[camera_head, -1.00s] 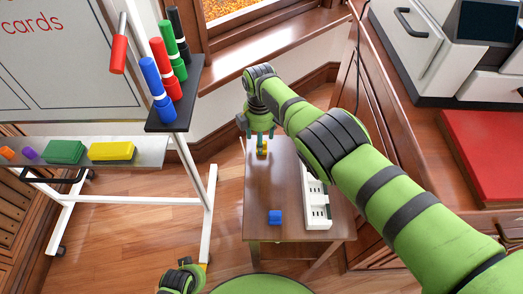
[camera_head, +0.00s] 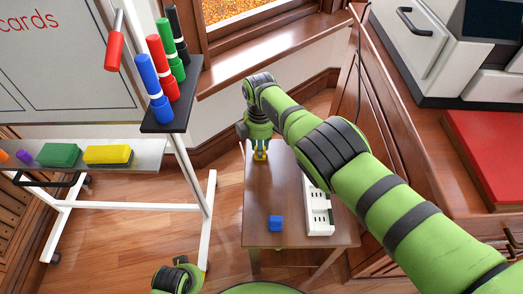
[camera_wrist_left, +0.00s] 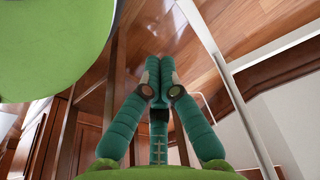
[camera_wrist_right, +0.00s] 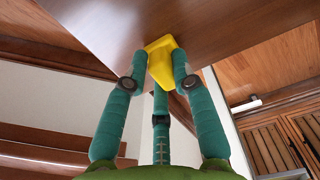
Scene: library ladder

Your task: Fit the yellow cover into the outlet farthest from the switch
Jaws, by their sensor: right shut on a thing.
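The yellow cover (camera_head: 260,155) is at the far left corner of the small wooden table (camera_head: 270,190). My right gripper (camera_head: 259,151) is over that corner, its fingers shut on the cover. The right wrist view shows the yellow cover (camera_wrist_right: 163,58) between the fingertips, close against the table surface; I cannot tell if it touches. A white outlet strip (camera_head: 320,222) lies along the table's right side, partly hidden by my right arm. Its switch cannot be made out. My left gripper (camera_wrist_left: 159,68) has its fingertips together and empty, low and left of the table.
A whiteboard stand with markers (camera_head: 168,88) and a white leg (camera_head: 209,215) is on the left. A wooden cabinet with a red mat (camera_head: 488,150) is on the right. The table's middle is clear.

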